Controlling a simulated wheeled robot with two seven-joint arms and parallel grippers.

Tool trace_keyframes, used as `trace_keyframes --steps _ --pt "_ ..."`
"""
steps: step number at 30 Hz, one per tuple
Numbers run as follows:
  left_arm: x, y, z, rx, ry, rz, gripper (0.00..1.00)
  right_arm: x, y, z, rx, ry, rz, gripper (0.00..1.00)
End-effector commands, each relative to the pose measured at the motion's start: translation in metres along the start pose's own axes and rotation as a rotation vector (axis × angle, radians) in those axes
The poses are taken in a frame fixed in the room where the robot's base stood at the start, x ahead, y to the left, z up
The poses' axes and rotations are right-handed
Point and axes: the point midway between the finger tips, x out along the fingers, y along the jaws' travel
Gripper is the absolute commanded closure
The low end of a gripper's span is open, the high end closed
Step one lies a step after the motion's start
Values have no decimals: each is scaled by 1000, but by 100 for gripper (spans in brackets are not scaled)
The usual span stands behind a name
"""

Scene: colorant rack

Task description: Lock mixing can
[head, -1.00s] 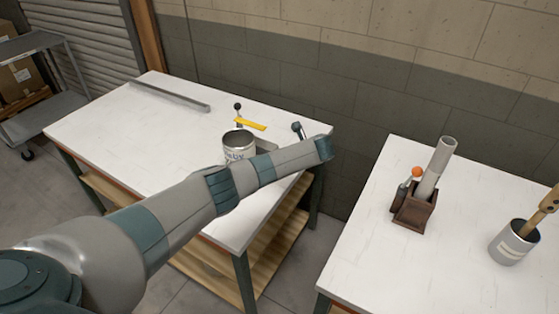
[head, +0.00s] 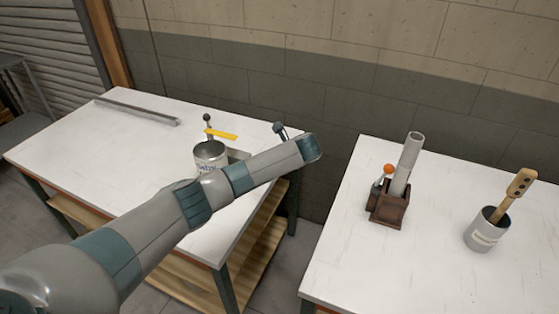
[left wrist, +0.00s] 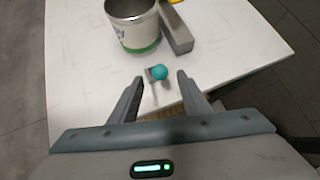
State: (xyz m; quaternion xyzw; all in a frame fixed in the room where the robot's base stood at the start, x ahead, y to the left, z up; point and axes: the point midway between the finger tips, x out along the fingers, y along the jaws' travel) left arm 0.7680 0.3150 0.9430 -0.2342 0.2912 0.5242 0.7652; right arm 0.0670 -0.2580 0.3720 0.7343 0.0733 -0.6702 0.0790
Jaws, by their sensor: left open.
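The mixing can (head: 209,161), an open metal can with a printed white label, stands on the left table beside a grey block. In the left wrist view the can (left wrist: 132,30) is at the top, with a green band near its base. A teal ball knob (left wrist: 159,72) on a thin stem shows below the can and grey block (left wrist: 176,30). My left gripper (left wrist: 156,83) is open, its fingers on either side of the knob in that picture; contact cannot be told. In the head view my arm hides part of this area. My right gripper is not in view.
A yellow bar (head: 221,134) and a black-knobbed lever (head: 207,118) are by the can. A metal strip (head: 137,110) lies at the table's back. The right table (head: 350,255) holds a brown holder (head: 388,210) and a can with a brush (head: 486,235). A gap separates the tables.

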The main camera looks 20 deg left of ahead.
Motion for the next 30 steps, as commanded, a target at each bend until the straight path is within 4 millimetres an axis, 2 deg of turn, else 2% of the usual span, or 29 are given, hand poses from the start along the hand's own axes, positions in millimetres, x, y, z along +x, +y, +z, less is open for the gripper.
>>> trace_keyframes --steps 3,13,15,22,30 --pt "-24 -1 -2 -1 0 -5 57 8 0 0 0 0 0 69" --pt "-85 -2 -2 0 1 -5 57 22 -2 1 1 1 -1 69" --pt "-95 -1 4 1 -1 0 57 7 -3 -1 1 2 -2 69" --pt "-109 0 2 1 0 1 57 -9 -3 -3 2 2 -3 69" --pt "-113 0 0 1 0 1 57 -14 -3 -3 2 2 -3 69"
